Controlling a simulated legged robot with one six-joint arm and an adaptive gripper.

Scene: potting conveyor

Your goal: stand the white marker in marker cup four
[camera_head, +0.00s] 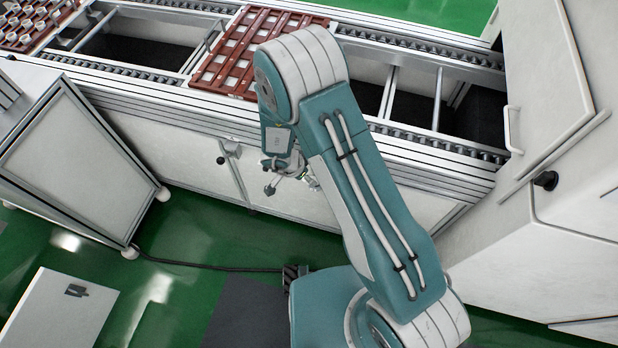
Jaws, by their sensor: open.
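My gripper (281,178) hangs below my bent arm, in front of the conveyor's light side panels. Its fingers are small in the picture and partly behind my arm; they look open and I see nothing between them. I cannot make out a white marker anywhere in this view. I cannot make out any marker cup either, so cup four cannot be located.
The conveyor (140,93) runs across the top. It carries a red-brown slotted tray (228,62) and, at far left, another tray (44,38) with several round whitish pieces. A grey cart (82,165), a white box (55,318) and a right-hand cabinet (548,75) flank green floor.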

